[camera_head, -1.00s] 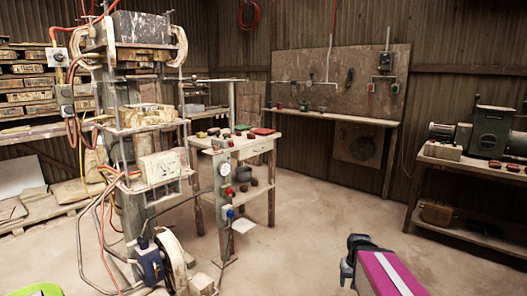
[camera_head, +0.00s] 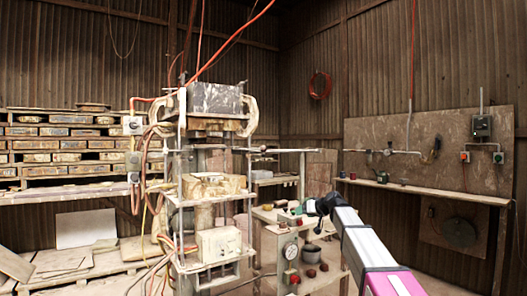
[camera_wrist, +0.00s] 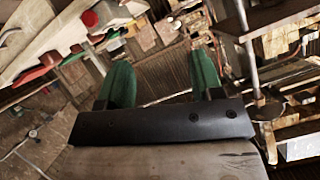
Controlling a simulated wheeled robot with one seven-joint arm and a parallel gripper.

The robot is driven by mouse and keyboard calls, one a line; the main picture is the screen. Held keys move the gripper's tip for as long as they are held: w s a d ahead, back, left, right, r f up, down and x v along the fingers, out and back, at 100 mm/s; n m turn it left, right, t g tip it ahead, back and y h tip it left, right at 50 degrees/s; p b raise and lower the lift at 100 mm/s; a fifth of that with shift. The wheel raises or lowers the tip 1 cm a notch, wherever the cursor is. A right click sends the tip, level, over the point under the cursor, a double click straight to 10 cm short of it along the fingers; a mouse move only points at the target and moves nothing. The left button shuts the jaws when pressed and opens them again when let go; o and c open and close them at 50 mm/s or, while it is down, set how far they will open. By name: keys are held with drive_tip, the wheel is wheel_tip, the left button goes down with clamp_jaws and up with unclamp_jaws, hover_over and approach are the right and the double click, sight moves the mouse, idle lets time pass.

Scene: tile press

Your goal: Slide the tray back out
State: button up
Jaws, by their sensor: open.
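The tile press (camera_head: 215,100) stands left of centre in the head view, with a dark upper block held in its frame. A pale, worn block (camera_head: 212,186) rests on its middle shelf (camera_head: 180,200), below the upper block. I cannot tell for sure which part is the tray. My gripper (camera_head: 308,207) is to the right of the press, in front of a small bench, apart from the shelf. In the wrist view my gripper (camera_wrist: 160,78) has its two green fingers spread with nothing held between them.
A control post with a gauge (camera_head: 290,250) stands right of the press, near my arm. Hoses (camera_head: 150,200) hang on the press's left. Racks of stacked boards (camera_head: 60,145) fill the left. A wall bench (camera_head: 430,190) is at the right.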

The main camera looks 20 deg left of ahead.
drive_tip(key=w+a+r+n+y, duration=0.15)
drive_tip(key=a+r, duration=0.45)
drive_tip(key=r, duration=0.7)
drive_tip(key=n+t+y, duration=0.1)
drive_tip(key=n+y, duration=0.1)
drive_tip(key=y, duration=0.2)
approach(264, 149)
drive_tip(key=w, duration=0.1)
drive_tip(key=shift+m, duration=0.25)
drive_tip(key=x, duration=1)
drive_tip(key=shift+w+a, duration=0.25)
drive_tip(key=shift+a, duration=0.05)
clamp_jaws()
